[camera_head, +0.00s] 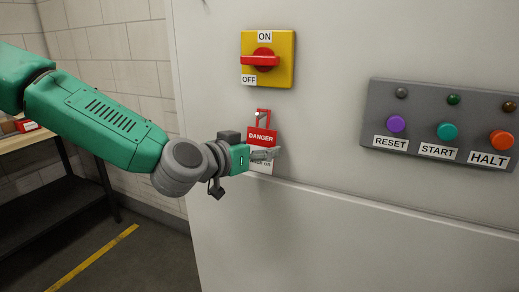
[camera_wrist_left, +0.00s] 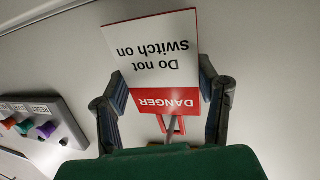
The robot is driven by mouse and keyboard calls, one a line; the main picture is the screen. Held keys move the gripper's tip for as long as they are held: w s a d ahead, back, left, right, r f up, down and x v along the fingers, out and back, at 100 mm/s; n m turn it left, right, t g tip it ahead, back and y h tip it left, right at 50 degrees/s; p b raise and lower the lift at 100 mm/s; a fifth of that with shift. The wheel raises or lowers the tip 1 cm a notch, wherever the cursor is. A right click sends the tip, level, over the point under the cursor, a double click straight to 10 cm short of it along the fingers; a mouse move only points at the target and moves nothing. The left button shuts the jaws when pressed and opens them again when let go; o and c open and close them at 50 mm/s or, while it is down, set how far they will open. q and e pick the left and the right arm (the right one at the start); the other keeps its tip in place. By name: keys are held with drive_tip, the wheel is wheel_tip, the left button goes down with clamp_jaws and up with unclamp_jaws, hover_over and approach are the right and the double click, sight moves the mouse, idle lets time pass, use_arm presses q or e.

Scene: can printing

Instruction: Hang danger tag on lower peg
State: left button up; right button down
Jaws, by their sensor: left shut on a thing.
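The danger tag (camera_head: 262,138) is red above and white below, with a red loop at its top. It hangs upright close to the pale panel, below the yellow switch. My left gripper (camera_head: 266,155) is shut on its lower part and hides some of the white area. The left wrist view shows the tag (camera_wrist_left: 155,52) upside down between both fingers. A short grey peg (camera_wrist_left: 172,130) shows at the red loop there. I cannot tell whether the loop is around the peg or only in front of it. My right gripper is out of view.
The yellow switch box (camera_head: 284,70) with a red handle (camera_head: 260,60) is above the tag. A grey button box (camera_head: 425,125) is to the right. A panel ledge (camera_head: 380,207) runs below. A table (camera_head: 32,138) stands far left.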

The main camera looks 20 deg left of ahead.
use_arm(q)
drive_tip(key=o, duration=1.3)
drive_tip(key=v, duration=0.7)
drive_tip(key=s+d+f+n+g+y, duration=0.1)
drive_tip(key=s+f+g, duration=0.4)
drive_tip(key=f, duration=0.8)
drive_tip(key=s+f+g+y, duration=0.1)
drive_tip(key=s+f+g, duration=0.35)
drive_tip(key=f, duration=0.95)
drive_tip(key=s+a+f+g+y, duration=0.1)
drive_tip(key=s+a+f+g, duration=0.1)
drive_tip(key=s+f, duration=0.5)
drive_tip(key=s+a+f+n+g+y, duration=0.1)
drive_tip(key=s+a+f+g, duration=0.2)
drive_tip(key=s+f, duration=0.4)
drive_tip(key=s, duration=0.7)
drive_tip(key=shift+s+a+y, duration=0.2)
drive_tip(key=shift+a+y, duration=0.1)
drive_tip(key=shift+a, duration=0.05)
